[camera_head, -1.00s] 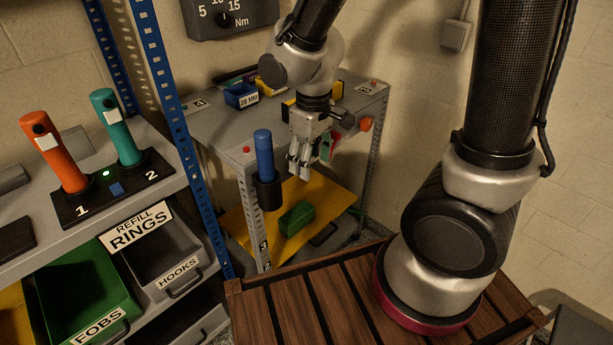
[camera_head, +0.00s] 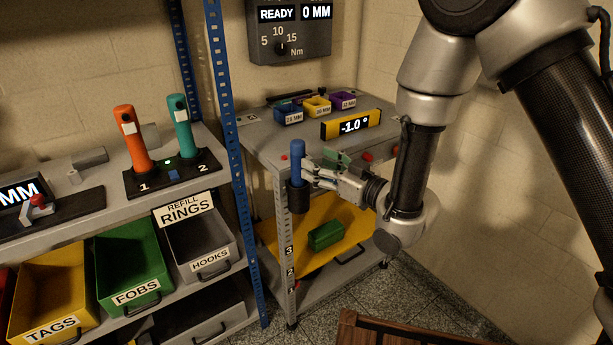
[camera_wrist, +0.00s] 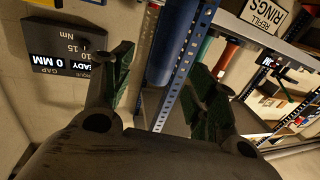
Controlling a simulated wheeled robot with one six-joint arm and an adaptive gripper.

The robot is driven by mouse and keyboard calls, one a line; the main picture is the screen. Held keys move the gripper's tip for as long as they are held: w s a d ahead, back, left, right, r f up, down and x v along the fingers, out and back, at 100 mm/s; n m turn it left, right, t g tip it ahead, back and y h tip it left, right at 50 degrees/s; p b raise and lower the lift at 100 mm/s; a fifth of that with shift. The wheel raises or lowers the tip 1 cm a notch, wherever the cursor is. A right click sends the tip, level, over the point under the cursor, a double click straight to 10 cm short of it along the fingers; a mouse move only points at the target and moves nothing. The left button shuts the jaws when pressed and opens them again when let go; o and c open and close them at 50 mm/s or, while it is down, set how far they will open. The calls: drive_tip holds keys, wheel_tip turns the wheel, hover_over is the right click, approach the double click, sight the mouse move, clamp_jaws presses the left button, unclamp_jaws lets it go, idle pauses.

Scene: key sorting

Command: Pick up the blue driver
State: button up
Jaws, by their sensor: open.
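The blue driver (camera_head: 297,160) stands upright in a black holder (camera_head: 298,197) at the front left corner post of the grey bench. My gripper (camera_head: 311,172) is level and points left at it from the right side, with its fingertips close to the driver's lower part. In the wrist view, the driver (camera_wrist: 176,45) shows between the two spread fingers (camera_wrist: 160,70). The gripper is open and holds nothing. I cannot tell whether a finger touches the driver.
An orange driver (camera_head: 131,140) and a teal driver (camera_head: 182,128) stand on the left shelf. A blue perforated post (camera_head: 229,130) rises just left of the blue driver. Small bins and a yellow angle display (camera_head: 351,126) sit on the bench (camera_head: 262,137). A green block (camera_head: 325,235) lies below.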

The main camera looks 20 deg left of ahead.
sight(298, 154)
drive_tip(key=x, duration=0.7)
drive_tip(key=shift+s+a+r, duration=0.1)
drive_tip(key=shift+s+a, duration=0.05)
drive_tip(key=shift+a, duration=0.05)
drive_tip(key=c, duration=1.1)
